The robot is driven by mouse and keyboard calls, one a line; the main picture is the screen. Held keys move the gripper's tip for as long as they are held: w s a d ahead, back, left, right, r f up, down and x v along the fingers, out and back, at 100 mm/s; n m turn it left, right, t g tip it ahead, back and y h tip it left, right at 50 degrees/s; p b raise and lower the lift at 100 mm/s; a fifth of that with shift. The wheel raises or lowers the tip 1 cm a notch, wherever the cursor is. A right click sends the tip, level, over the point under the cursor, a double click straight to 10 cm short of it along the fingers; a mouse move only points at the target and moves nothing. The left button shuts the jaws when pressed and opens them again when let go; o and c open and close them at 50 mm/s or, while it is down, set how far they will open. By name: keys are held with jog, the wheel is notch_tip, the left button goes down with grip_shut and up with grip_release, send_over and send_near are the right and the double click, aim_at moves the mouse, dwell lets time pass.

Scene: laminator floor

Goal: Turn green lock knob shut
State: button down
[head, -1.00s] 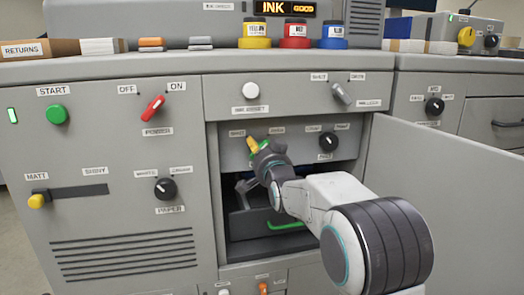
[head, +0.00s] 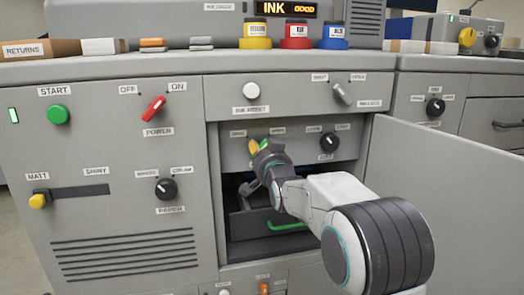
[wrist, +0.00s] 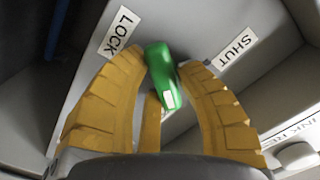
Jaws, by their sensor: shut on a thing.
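The green lock knob (wrist: 158,72) sits on a pale panel between a LOCK label (wrist: 118,32) on the left and a SHUT label (wrist: 234,49) on the right in the wrist view. Its upper end leans a little towards LOCK, and a white mark shows at its lower end. My gripper (wrist: 165,66) is shut on the knob, one yellow finger on each side. In the head view, my gripper (head: 258,146) is inside the open compartment at the upper left, and only a bit of green shows between its fingers.
An open door (head: 440,185) stands to the right of my arm. A black knob (head: 329,142) is right of my gripper on the same inner panel. A drawer with a green handle (head: 287,226) lies below. A white button (head: 251,91) is above the opening.

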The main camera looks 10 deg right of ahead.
jog(key=n, duration=0.4)
jog(key=shift+d, duration=0.1)
jog(key=n, duration=0.4)
jog(key=shift+r, duration=0.2)
jog(key=n, duration=0.5)
jog(key=shift+r, duration=0.2)
jog(key=shift+a+r+n, duration=0.1)
jog(key=shift+n, duration=0.75)
jog(key=shift+a+r+n, duration=0.1)
jog(key=shift+n, duration=0.75)
jog(key=c, duration=1.3)
grip_release()
jog(key=o, duration=0.6)
jog(key=shift+f, duration=0.1)
jog(key=shift+c, duration=0.2)
